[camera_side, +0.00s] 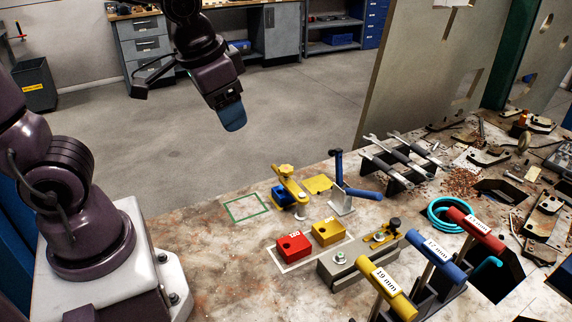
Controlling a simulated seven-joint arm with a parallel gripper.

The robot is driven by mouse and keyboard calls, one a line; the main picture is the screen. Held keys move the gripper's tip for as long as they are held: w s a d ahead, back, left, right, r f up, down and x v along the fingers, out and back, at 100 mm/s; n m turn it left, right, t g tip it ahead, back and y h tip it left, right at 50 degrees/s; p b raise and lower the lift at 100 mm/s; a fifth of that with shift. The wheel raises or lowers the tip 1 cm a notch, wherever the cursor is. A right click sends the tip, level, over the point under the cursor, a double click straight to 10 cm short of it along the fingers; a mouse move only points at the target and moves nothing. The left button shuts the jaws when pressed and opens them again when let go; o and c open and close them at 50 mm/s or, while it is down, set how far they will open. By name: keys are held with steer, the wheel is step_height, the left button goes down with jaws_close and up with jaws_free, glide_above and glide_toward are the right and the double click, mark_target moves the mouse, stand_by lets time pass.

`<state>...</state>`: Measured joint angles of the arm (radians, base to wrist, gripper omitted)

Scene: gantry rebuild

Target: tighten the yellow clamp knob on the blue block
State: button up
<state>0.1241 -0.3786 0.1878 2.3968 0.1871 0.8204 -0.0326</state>
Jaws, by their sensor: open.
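The blue block (283,197) sits on the bench beside a green outlined square. A yellow clamp arm (292,188) lies over it, with the yellow clamp knob (286,170) at the arm's upper end. My gripper (232,117) hangs in the air above and to the left of the block, well apart from it. Its blue tip points down, and nothing shows in it. The gap between its fingers is hard to make out from this side. Part of the blue block is hidden by the clamp arm.
A red block (293,246) and a yellow block (328,232) stand in front. A blue-handled toggle clamp (343,190) stands close to the right. Wrenches on a rack (401,160) and T-handles (386,284) fill the right. The green square (246,207) is empty.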

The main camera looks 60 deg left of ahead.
steer(key=w+a+f+t+y, duration=0.2)
steer(key=w+a, duration=0.4)
steer(key=w, duration=0.4)
steer(key=w+a+f+t+y, duration=0.1)
steer(key=w+a+t+y, duration=0.2)
steer(key=w+a, duration=0.5)
steer(key=n+g+h, duration=0.3)
steer(key=g+h, duration=0.3)
steer(key=g, duration=0.2)
glide_toward(286, 168)
step_height(286, 168, down, 9)
steer(key=shift+w+r, duration=0.1)
steer(key=shift+r, duration=0.1)
steer(key=shift+m, duration=0.3)
steer(key=c, duration=0.8)
